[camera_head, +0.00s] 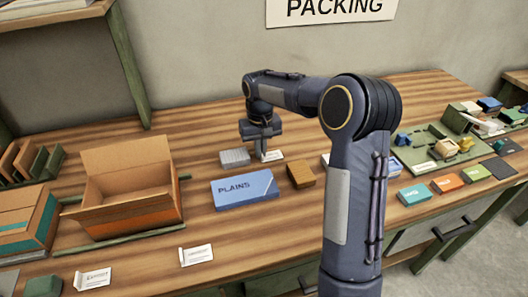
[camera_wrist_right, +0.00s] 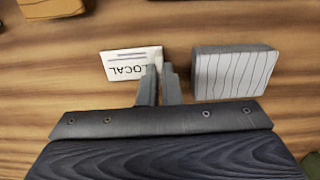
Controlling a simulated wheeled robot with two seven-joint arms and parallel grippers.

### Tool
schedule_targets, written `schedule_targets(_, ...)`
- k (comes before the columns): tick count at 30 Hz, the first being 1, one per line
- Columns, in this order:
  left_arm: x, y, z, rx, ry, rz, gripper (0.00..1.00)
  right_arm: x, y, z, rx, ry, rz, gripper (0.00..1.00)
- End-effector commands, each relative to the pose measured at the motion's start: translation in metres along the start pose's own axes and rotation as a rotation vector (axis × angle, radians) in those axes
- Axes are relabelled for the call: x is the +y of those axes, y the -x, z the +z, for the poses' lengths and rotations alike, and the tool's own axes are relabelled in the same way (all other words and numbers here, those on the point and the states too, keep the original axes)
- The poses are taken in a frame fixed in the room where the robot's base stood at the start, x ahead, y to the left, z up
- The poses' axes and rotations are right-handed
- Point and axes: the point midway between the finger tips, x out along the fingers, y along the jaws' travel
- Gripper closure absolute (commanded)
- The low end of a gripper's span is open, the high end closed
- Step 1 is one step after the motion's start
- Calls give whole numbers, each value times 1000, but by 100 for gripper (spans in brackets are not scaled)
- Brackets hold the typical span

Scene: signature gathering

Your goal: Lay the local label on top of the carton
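The local label (camera_wrist_right: 125,64) is a small white card with dark print, lying on the wood bench; it also shows in the head view (camera_head: 273,155). My right gripper (camera_head: 262,154) is lowered over the label's edge beside a grey block. In the right wrist view my fingers (camera_wrist_right: 160,70) are close together, one on each side of the label's raised end, and look shut on it. A brown carton (camera_head: 130,209) with an orange band stands at the left with its flaps up and open. My left gripper is not in view.
A grey ridged block (camera_wrist_right: 232,74) lies close to the right gripper. A blue PLAINS box (camera_head: 245,188) and a brown block (camera_head: 301,174) lie in front. Two more white labels (camera_head: 197,255) (camera_head: 93,279) are near the front edge. A teal-banded box (camera_head: 25,225) stands far left.

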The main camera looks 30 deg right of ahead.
Motion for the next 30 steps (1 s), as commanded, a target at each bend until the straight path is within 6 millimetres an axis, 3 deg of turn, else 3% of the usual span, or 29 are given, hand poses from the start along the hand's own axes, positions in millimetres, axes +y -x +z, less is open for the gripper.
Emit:
schedule_targets(5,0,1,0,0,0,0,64,0,12,-1,3,1,-1,100)
schedule_targets(9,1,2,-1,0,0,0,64,-1,34,0,5,2,-2,100)
schedule_targets(18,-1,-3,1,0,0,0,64,-12,95,57,5,4,-3,100)
schedule_targets(24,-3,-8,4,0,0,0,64,-21,113,101,4,4,-2,100)
schedule_targets(30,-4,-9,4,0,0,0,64,-26,125,127,3,2,-1,100)
